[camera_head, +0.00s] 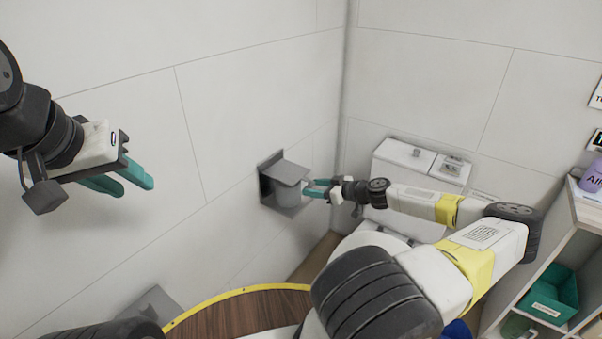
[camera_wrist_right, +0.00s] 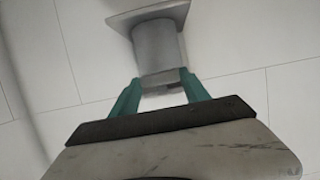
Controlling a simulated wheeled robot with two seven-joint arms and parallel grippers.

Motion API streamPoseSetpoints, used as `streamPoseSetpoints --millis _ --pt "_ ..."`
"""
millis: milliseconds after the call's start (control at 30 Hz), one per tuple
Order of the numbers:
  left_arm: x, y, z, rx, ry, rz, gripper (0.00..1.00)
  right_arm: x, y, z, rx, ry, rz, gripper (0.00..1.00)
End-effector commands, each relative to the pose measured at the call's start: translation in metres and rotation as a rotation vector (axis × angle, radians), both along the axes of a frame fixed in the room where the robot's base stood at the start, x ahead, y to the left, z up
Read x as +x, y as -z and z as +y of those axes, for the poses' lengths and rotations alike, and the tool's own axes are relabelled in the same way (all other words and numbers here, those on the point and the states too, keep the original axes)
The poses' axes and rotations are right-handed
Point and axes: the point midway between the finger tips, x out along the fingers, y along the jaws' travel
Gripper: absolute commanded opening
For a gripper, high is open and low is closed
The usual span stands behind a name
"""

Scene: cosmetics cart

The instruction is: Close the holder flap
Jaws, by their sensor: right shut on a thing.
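The grey holder (camera_head: 267,191) is fixed to the left wall near the corner. Its flap (camera_head: 284,171) sticks out from the top of the holder, over a pale roll (camera_head: 288,195). My right gripper (camera_head: 318,188) is at the flap's outer edge. In the right wrist view its teal fingers (camera_wrist_right: 157,92) stand on either side of a grey edge of the flap (camera_wrist_right: 163,78), with the roll (camera_wrist_right: 157,42) and back plate (camera_wrist_right: 140,14) beyond. My left gripper (camera_head: 127,180) is far to the left, empty, its fingers apart.
A white toilet (camera_head: 395,158) stands behind my right arm in the corner. A shelf unit (camera_head: 550,250) with a teal box (camera_head: 550,296) and a purple bottle (camera_head: 594,178) is at the right. The wall between my left gripper and the holder is clear.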

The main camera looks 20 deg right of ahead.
Motion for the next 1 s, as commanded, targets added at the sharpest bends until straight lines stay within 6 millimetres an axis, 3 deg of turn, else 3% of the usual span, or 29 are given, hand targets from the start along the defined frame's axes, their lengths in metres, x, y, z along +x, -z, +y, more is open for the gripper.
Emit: streamPoseSetpoints --millis 33,567,600,633,700,1000 --pt "0.0000 0.0000 0.0000 0.000 0.000 0.000 0.36 -0.0025 0.0098 -0.0011 -0.003 0.002 0.012 0.00" --pt "0.0000 0.0000 0.0000 0.000 0.000 0.000 0.36 -0.0013 0.0124 -0.0014 -0.004 0.004 0.012 0.00" --pt "-0.0001 -0.0001 0.0000 0.000 0.000 0.000 0.36 -0.0012 0.0122 -0.0014 -0.004 0.004 0.011 0.60" --pt "-0.0001 -0.0001 0.0000 0.000 0.000 0.000 0.36 -0.0012 0.0118 -0.0012 -0.004 0.004 0.011 0.66" --pt "0.0001 0.0001 0.0000 0.000 0.000 0.000 0.36 -0.0010 0.0109 -0.0009 -0.004 0.003 0.010 0.76" --pt "0.0000 0.0000 0.0000 0.000 0.000 0.000 0.36 -0.0013 0.0083 -0.0010 -0.002 0.002 0.007 0.76"
